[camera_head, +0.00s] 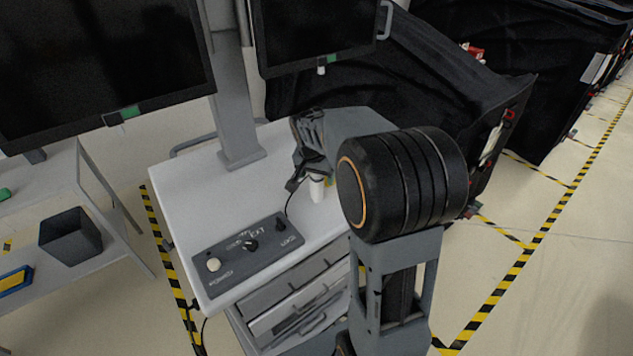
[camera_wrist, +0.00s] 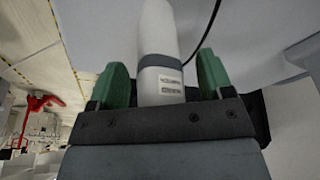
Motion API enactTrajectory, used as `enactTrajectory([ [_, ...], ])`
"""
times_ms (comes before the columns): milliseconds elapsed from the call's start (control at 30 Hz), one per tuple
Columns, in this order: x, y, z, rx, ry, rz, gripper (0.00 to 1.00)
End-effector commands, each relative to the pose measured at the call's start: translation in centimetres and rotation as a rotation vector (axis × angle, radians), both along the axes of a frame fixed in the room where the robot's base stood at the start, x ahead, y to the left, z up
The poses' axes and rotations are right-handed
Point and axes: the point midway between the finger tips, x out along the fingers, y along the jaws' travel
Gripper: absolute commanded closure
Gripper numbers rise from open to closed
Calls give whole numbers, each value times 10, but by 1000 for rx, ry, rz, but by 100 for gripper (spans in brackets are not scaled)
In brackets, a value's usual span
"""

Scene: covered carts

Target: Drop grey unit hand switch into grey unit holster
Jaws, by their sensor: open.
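The hand switch (camera_wrist: 162,50) is a pale rod with a grey band and a small label. In the wrist view it lies between the two green finger pads of my gripper (camera_wrist: 163,80). The fingers are open, with a gap on each side of the rod. In the head view my gripper (camera_head: 305,172) is over the right part of the white cart top, and a pale piece of the switch (camera_head: 317,189) shows below it. A thin black cable runs from there to the control panel. I cannot make out the holster; my arm hides part of the cart's right side.
The grey control panel (camera_head: 248,254) with knobs lies on the white cart top (camera_head: 195,190). A monitor post (camera_head: 235,110) rises at the back. A shelf with a dark bin (camera_head: 71,236) stands left. Black-covered carts (camera_head: 470,85) stand behind right. Open floor lies right.

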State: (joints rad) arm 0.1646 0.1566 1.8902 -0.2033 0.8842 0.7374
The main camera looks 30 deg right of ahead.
Motion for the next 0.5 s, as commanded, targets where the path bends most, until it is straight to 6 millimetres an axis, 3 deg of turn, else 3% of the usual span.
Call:
enactTrajectory([
  [267,0,0,-2,-1,-1,0,27],
  [500,0,0,-1,-1,-1,0,50],
])
